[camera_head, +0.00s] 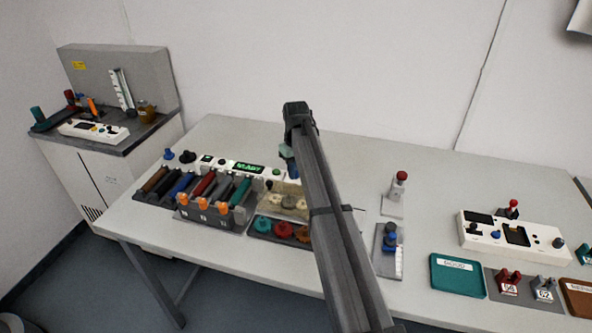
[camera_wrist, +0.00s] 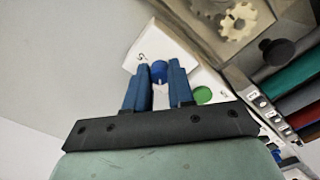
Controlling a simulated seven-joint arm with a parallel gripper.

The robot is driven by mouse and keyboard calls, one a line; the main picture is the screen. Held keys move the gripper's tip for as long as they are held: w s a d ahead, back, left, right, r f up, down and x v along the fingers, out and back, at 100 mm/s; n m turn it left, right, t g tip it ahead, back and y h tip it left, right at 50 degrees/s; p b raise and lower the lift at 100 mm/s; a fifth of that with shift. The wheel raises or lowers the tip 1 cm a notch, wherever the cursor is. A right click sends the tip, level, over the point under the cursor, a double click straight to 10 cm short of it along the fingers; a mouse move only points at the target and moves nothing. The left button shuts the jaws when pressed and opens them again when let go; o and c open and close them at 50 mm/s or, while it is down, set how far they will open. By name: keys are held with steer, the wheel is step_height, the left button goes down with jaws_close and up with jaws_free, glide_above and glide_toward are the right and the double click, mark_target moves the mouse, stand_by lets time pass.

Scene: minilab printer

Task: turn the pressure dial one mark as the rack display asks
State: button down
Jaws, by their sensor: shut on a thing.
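In the wrist view my gripper (camera_wrist: 160,76) has its two blue fingers on either side of a blue round dial (camera_wrist: 159,68) and is shut on it. The dial stands on a white panel (camera_wrist: 144,54) with small dark marks that I cannot read. In the head view the dial is hidden behind my arm and gripper, at the right end of the rack's white panel. The rack display (camera_head: 248,168) is lit with green text, too small to read surely.
A green button (camera_wrist: 203,95) sits close beside the fingers. A red-topped stand (camera_head: 399,187), a blue-knobbed stand (camera_head: 388,240) and a white device (camera_head: 513,235) stand to the right. The table behind the rack is clear.

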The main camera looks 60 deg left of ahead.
stand_by(0.4)
steer(key=c, duration=1)
jaws_free()
steer(key=shift+o, duration=0.2)
steer(key=shift+r, duration=0.1)
step_height(320, 180, up, 14)
steer(key=shift+f, duration=0.2)
